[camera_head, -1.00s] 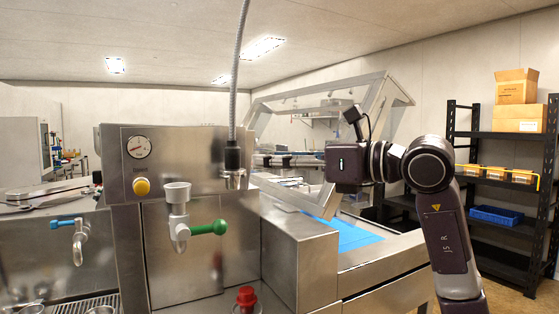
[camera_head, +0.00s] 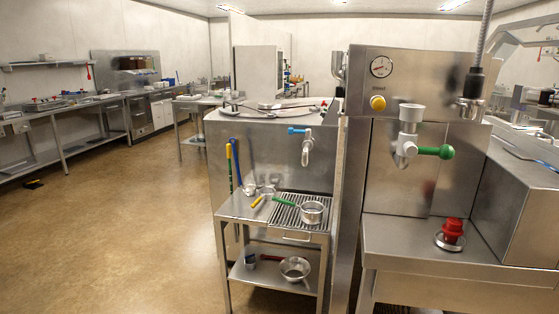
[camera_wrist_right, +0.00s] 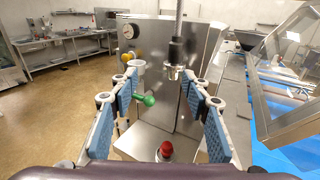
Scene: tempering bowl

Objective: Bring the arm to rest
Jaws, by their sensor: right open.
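My right gripper (camera_wrist_right: 164,90) is open in the wrist view, its two blue-padded fingers spread apart with nothing between the pads. Beyond them stands the steel machine (camera_wrist_right: 190,50). Its green-handled valve (camera_wrist_right: 146,100) and red knob (camera_wrist_right: 165,149) show in the gap, apart from the fingers. My left gripper is not in view.
The steel machine (camera_head: 400,180) fills the right of the head view, with a hanging hose (camera_head: 483,35). A steel cart (camera_head: 240,207) holds pots and utensils. Open floor (camera_head: 120,230) lies left, with counters (camera_head: 85,115) along the wall. A slanted frame (camera_wrist_right: 285,70) stands right in the wrist view.

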